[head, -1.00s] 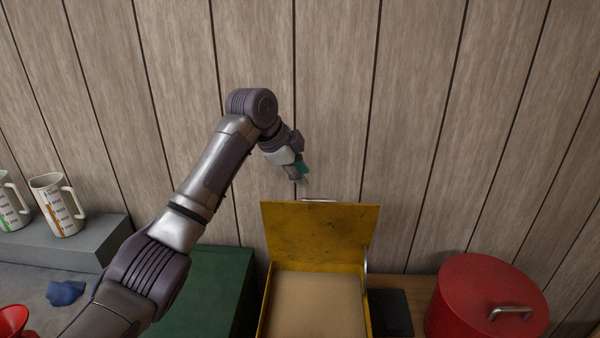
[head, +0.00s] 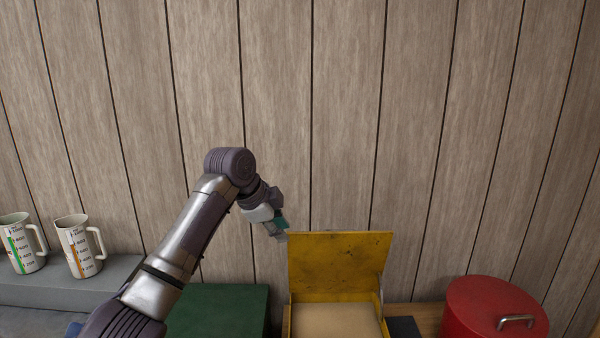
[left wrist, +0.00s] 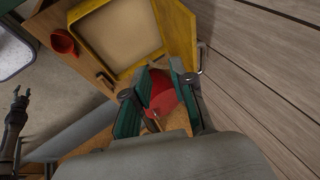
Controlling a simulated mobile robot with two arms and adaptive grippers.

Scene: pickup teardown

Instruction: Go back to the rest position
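My left gripper (head: 280,231) is in the air in front of the wooden wall, just left of the upper edge of the yellow box's raised lid. In the left wrist view its two green fingers (left wrist: 160,84) stand apart, with no object held between them; a red canister shows beyond the gap. A dark arm-like part with a thin, claw-like end (left wrist: 17,98) shows at the left edge of the left wrist view. It looks like my right gripper, too small to read. The head view does not show the right arm.
The yellow box (head: 340,262) stands open with a tan inside. A red canister (head: 490,312) is to its right, a green box (head: 220,308) to its left. Two jugs (head: 80,246) stand on a grey ledge at far left. A red cup (left wrist: 62,42) shows in the left wrist view.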

